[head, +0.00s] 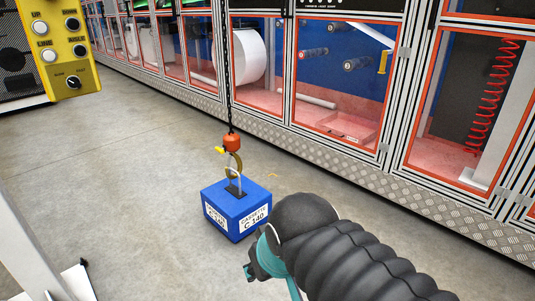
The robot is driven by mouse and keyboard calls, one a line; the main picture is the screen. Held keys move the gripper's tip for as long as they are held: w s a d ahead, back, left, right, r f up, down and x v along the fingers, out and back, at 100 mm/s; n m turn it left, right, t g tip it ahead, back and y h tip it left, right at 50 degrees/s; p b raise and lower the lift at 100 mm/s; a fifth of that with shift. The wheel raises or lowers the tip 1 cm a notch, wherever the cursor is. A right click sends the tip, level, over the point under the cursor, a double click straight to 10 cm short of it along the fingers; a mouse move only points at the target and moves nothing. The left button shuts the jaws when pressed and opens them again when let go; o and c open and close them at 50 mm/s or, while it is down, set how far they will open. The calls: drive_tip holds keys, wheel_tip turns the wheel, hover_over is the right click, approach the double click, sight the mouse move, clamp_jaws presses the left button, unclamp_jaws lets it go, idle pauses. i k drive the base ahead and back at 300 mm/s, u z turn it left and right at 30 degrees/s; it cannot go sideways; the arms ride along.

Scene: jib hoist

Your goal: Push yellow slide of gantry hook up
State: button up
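The gantry hook (235,165) hangs on a thin dark cable, with a red-orange block (232,142) above it. A small yellow slide (219,150) sticks out to the left, just below the red block. The hook meets the metal loop on top of a blue weight (238,208) marked C 140, which is at the floor. My gripper (252,271) is in front of the weight, lower in the picture and apart from the slide. It is partly hidden behind my dark arm, and its fingers are too unclear to tell if open or shut.
A yellow control panel (70,48) with white and black buttons and a dial is at the upper left. A long machine line with red-framed windows (345,70) runs across the back. A white post (30,240) stands at the lower left. Grey floor (120,160) around the weight is clear.

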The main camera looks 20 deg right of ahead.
sight(222, 150)
drive_tip(key=z, duration=1.4)
drive_tip(key=i, duration=0.7)
drive_tip(key=u, duration=0.9)
drive_tip(key=i, duration=0.55)
drive_tip(key=u, duration=0.6)
drive_tip(key=k, duration=0.4)
drive_tip(key=u, duration=0.15)
drive_tip(key=i, duration=1.1)
drive_tip(key=u, duration=0.85)
